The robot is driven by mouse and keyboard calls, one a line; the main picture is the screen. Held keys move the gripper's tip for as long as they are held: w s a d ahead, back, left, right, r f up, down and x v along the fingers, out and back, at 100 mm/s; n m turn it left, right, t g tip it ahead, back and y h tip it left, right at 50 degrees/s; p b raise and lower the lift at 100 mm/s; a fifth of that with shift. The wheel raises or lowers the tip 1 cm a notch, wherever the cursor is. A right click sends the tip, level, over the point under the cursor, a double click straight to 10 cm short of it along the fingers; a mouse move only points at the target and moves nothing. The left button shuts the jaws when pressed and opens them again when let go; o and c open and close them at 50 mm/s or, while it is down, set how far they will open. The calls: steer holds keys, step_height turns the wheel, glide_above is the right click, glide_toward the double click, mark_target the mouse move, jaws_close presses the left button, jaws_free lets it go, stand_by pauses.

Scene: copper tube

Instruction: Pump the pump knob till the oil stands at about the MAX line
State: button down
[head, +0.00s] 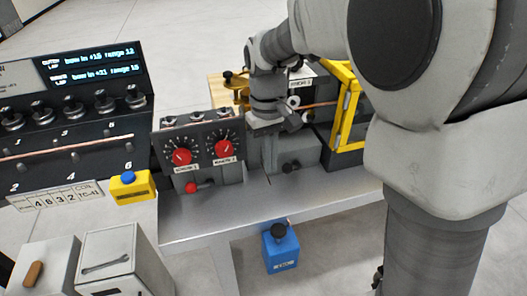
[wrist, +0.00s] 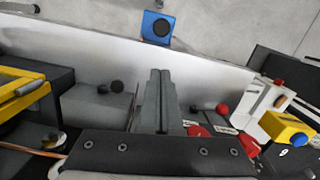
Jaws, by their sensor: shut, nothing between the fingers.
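A blue box (head: 281,252) with a black round knob (head: 278,231) on top is at the bench's front edge. It has a small label, too small to read. In the wrist view the blue box (wrist: 158,29) and its black knob (wrist: 161,27) are beyond my fingertips, across the bench edge. My gripper (wrist: 160,85) is shut and empty, its two fingers pressed together, apart from the blue box. I cannot tell for sure that this knob is the pump knob. No oil level or MAX line can be made out.
A black-knobbed lever (wrist: 116,87) and a red-knobbed lever (wrist: 222,108) flank my fingers. A panel with two red dials (head: 203,143) stands on the grey bench (head: 220,218). A yellow button box (head: 132,186) is left, a yellow-framed guard (head: 347,105) right.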

steer(key=shift+f, duration=0.1)
stand_by(0.5)
steer(key=g+p, duration=0.2)
steer(key=p, duration=0.5)
glide_toward(278, 228)
steer(key=shift+s+a+r+h, duration=0.1)
steer(key=shift+a+r+h, duration=0.15)
steer(key=shift+a+h, duration=0.15)
steer(key=shift+f, duration=0.1)
steer(key=b+x, duration=0.4)
steer(key=x, duration=0.2)
steer(key=shift+f+b, duration=0.3)
steer(key=shift+f, duration=0.1)
